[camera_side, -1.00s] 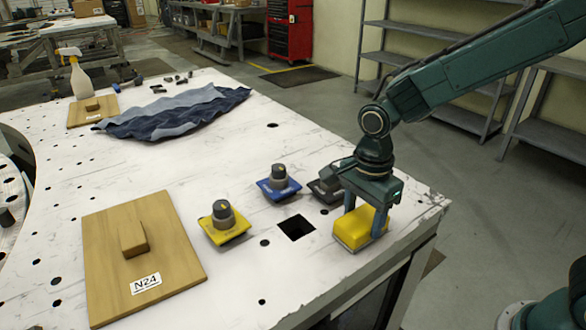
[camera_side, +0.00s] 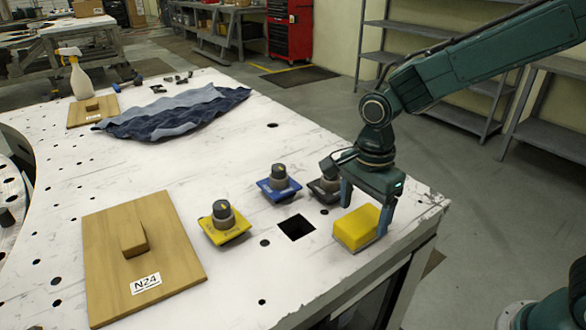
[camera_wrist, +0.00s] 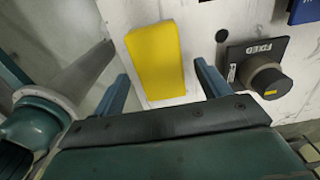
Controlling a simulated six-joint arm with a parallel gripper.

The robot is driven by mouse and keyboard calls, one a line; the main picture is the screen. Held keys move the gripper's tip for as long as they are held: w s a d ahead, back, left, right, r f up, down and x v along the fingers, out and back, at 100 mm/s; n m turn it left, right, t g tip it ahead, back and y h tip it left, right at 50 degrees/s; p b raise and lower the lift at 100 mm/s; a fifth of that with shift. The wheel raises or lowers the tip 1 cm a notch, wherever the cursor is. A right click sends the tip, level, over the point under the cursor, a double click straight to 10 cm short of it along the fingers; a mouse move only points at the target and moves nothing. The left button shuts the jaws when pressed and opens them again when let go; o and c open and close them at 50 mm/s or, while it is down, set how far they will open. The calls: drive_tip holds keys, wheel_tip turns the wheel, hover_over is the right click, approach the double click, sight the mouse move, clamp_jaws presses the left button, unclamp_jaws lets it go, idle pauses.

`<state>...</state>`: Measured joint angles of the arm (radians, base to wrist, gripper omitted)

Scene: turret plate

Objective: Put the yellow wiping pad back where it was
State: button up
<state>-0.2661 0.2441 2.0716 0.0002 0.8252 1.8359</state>
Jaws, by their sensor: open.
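The yellow wiping pad (camera_side: 357,228) lies on the white table's right part, near its front right edge. It also shows in the wrist view (camera_wrist: 155,60). My gripper (camera_side: 364,218) is open, with its two fingers spread just above and behind the pad. In the wrist view the pad lies ahead of the open fingers (camera_wrist: 160,88), between their lines. The fingers look clear of the pad. Nothing is held.
A square hole (camera_side: 297,228) is left of the pad. Knobs on yellow (camera_side: 223,222), blue (camera_side: 279,184) and dark (camera_side: 326,186) plates stand nearby; the dark one is close to my gripper. A wooden board (camera_side: 185,270) labelled N24 lies left. A blue cloth (camera_side: 175,112) lies farther back.

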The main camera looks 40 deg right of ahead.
sight(363, 219)
wheel_tip(363, 219, up, 10)
drive_tip(key=shift+r, duration=0.2)
idle(0.8)
drive_tip(key=s+d+r+n+t, duration=0.1)
drive_tip(key=s+d+n, duration=0.3)
drive_tip(key=s+n, duration=0.4)
drive_tip(key=s+d+r+n+t, duration=0.1)
drive_tip(key=s+d+n+t, duration=0.3)
drive_tip(key=s+n, duration=0.5)
drive_tip(key=shift+s+d+n+t, duration=0.3)
drive_tip(key=shift+d+n, duration=0.2)
drive_tip(key=shift+d, duration=0.3)
